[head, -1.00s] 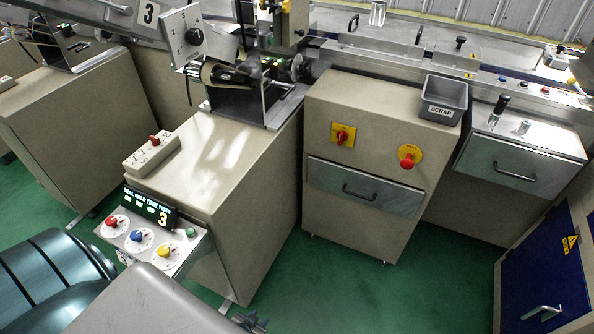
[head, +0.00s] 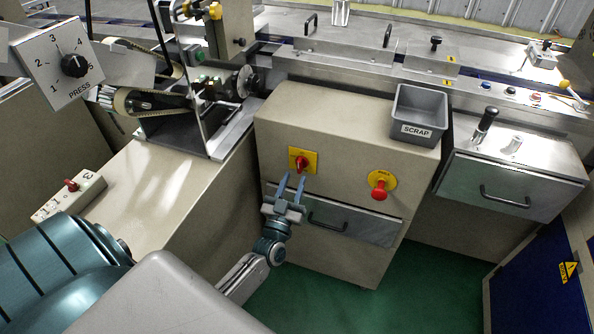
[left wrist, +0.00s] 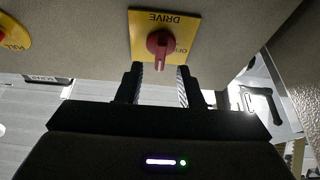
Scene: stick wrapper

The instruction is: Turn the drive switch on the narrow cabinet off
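The narrow cabinet (head: 345,125) is beige and stands in the middle of the head view. Its drive switch (head: 301,162) is a red rotary knob on a yellow plate at the upper left of its front. In the left wrist view the drive switch (left wrist: 160,42) sits on a plate lettered DRIVE and OFF. My left gripper (head: 291,185) is open just below the switch, its two fingers pointing at it. In the wrist view the fingers (left wrist: 159,85) lie either side of the knob's lower end, apart from it. My right gripper is out of view.
A red button on a yellow round plate (head: 380,186) is right of the switch. A drawer with a handle (head: 328,222) lies below. A grey SCRAP bin (head: 420,112) stands on the cabinet top. A press dial (head: 72,66) is at the upper left.

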